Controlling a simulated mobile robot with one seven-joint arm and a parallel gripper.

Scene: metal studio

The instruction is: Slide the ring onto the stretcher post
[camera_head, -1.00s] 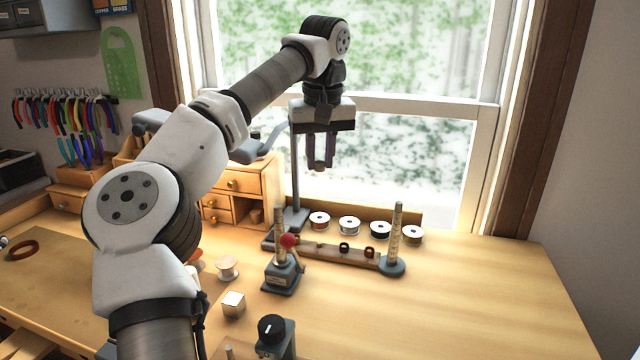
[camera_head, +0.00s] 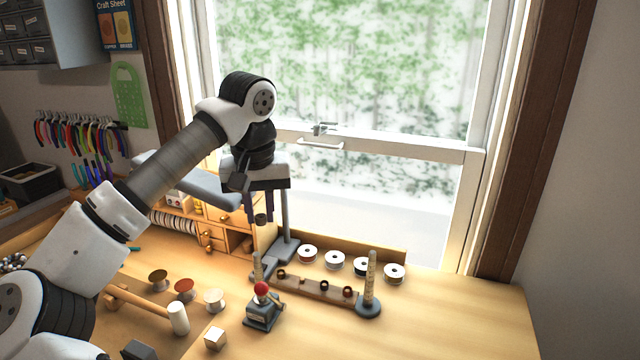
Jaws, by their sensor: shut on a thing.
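My gripper (camera_head: 260,216) points down, shut on a small dark ring (camera_head: 261,219) between its fingertips. In the picture, the ring appears above the top of the stretcher post (camera_head: 257,267), with a gap between them. The ring's height and depth relative to the post are hard to judge from this one view.
A wooden strip with several small rings (camera_head: 328,292) runs right from the stretcher to a taller post on a round base (camera_head: 369,290). Wire spools (camera_head: 334,263) stand behind it. A grey stand (camera_head: 284,225) rises close behind my gripper. The bench's right side is clear.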

